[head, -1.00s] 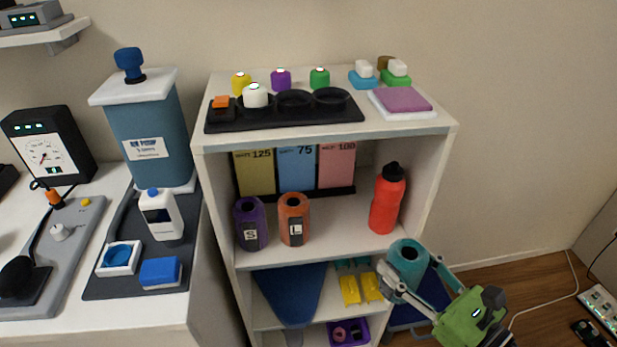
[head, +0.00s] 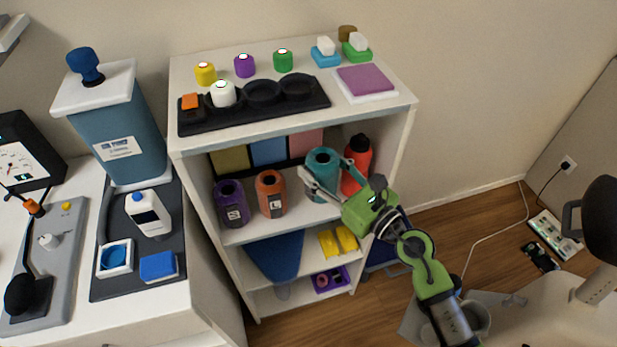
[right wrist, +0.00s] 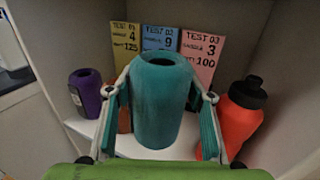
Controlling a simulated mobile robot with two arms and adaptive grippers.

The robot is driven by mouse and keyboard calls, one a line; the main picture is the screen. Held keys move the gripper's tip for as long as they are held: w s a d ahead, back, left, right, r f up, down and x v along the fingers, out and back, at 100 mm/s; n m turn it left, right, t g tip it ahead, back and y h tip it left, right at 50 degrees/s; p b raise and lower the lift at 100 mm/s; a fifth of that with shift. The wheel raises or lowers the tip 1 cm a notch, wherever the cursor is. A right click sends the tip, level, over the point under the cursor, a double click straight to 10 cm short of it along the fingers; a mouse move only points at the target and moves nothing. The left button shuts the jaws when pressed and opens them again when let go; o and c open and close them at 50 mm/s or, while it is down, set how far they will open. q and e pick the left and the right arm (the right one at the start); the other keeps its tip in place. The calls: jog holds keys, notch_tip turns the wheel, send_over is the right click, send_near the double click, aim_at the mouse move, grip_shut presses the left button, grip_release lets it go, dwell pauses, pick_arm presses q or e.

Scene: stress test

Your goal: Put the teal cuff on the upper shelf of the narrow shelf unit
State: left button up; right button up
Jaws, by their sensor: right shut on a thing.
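The teal cuff (head: 323,170) is a hollow cylinder, held upright in my right gripper (head: 325,182) at the upper shelf (head: 243,234) of the narrow shelf unit (head: 408,125). In the right wrist view the cuff (right wrist: 163,105) stands between the two fingers, which press on its sides. The cuff is between the orange cuff (head: 270,193) and the red bottle (head: 357,160). A purple cuff (head: 231,203) stands farther left on the same shelf. I cannot tell whether the teal cuff's bottom touches the shelf. My left gripper is not in view.
Test cards (right wrist: 159,39) stand at the back of the upper shelf. The red bottle (right wrist: 240,118) is close to the right finger. The unit's top bears a black tray (head: 252,105) and a purple pad (head: 364,80). Yellow items (head: 337,241) lie on the shelf below.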

jog(key=shift+w+a+f+b, duration=0.4)
jog(key=shift+w+f+b, duration=0.35)
jog(key=shift+f, duration=0.75)
jog(key=shift+w+a+f+b, duration=0.45)
jog(key=shift+w+f+b, duration=0.35)
jog(key=shift+f, duration=0.75)
jog(key=shift+w+a+f+b, duration=0.4)
jog(key=shift+w+f+b, duration=0.35)
jog(key=shift+f, duration=0.75)
jog(key=shift+f, duration=0.15)
jog(key=o, duration=1.2)
